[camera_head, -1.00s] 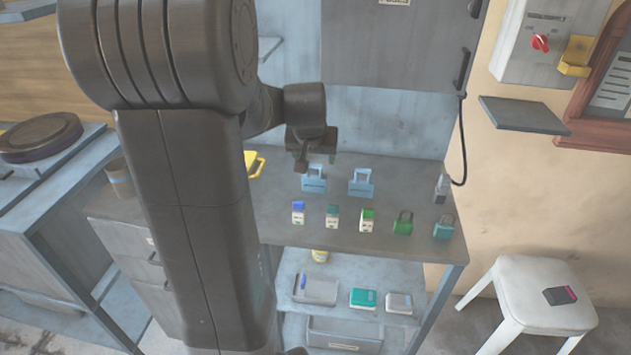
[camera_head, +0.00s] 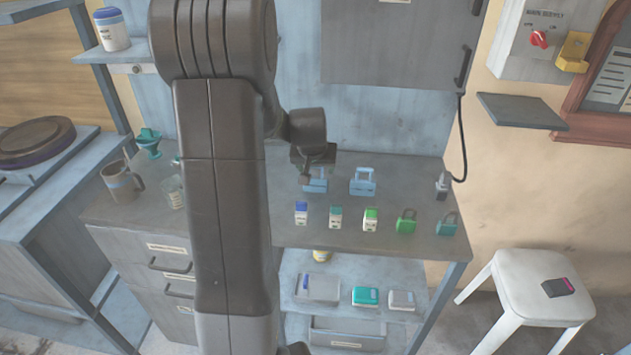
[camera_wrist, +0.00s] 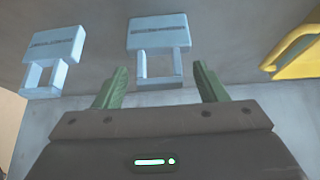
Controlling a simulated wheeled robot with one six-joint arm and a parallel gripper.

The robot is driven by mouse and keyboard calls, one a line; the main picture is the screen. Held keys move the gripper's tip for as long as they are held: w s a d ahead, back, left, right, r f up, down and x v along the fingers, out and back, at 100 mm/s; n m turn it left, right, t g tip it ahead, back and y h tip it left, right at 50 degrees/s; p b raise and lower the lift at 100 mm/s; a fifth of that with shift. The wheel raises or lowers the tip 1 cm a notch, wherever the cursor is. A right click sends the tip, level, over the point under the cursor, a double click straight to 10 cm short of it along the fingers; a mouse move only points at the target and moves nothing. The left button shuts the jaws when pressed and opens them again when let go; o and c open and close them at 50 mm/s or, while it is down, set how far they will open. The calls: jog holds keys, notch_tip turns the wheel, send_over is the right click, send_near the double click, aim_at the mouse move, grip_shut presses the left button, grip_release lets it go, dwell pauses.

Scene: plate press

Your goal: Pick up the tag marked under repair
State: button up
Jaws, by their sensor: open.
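Two light blue tags with square loops lie on the grey bench. The left tag (camera_head: 316,186) is partly covered by my gripper (camera_head: 318,166) in the head view. The right tag (camera_head: 362,187) is uncovered. In the wrist view the tag in the middle (camera_wrist: 158,38) has its loop between the green fingertips of my gripper (camera_wrist: 160,72). The other tag (camera_wrist: 55,50) is to its left. Both carry dark lettering too small to read, so I cannot tell which says under repair. My gripper is open and empty; contact with the tag cannot be told.
Small coloured blocks (camera_head: 335,217) and padlocks (camera_head: 405,222) stand in a row along the front of the bench (camera_head: 290,238). A yellow object (camera_wrist: 298,48) lies at the right in the wrist view. A cabinet (camera_head: 395,45) hangs above. A white stool (camera_head: 540,285) stands right.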

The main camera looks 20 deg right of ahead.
jog(key=c, duration=1.2)
jog(key=shift+c, duration=0.4)
jog(key=shift+r, duration=0.1)
